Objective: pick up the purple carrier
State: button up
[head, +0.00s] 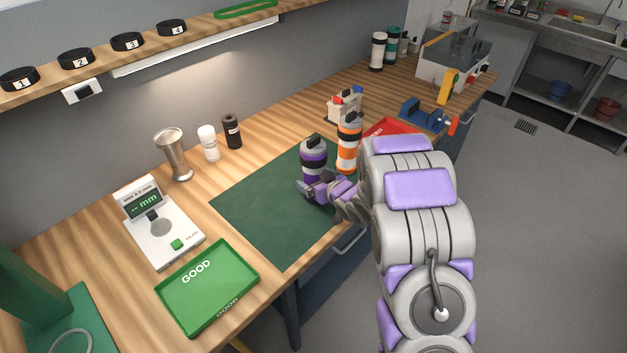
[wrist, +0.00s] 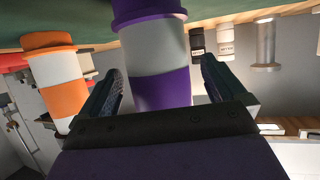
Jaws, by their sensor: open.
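The purple carrier (head: 313,160) is a cylinder with purple and grey bands and a dark top handle. It stands upright on the green mat (head: 262,217). My gripper (head: 313,186) is open at the carrier's lower part. In the wrist view, which looks upside down, the carrier (wrist: 155,60) lies between the two spread fingers of my gripper (wrist: 163,85). A gap shows beside the right finger; contact at the left finger cannot be told. An orange and white carrier (head: 348,145) stands close by on the right; it also shows in the wrist view (wrist: 60,85).
A red tray (head: 388,127) and a small rack (head: 345,106) stand behind the orange carrier. A gauge (head: 163,225), a green GOOD tray (head: 207,285), a metal cup (head: 172,155) and two small bottles are left of the mat. The mat's left part is clear.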

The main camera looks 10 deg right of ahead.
jog(key=shift+x, duration=1.05)
jog(key=shift+s+d, duration=0.15)
jog(key=shift+d, duration=0.05)
jog(key=shift+c, duration=0.5)
jog(key=shift+d, duration=0.15)
jog(key=c, duration=0.3)
jog(key=shift+a, duration=0.35)
jog(key=c, duration=0.6)
jog(key=shift+d, duration=0.1)
jog(key=shift+c, duration=0.9)
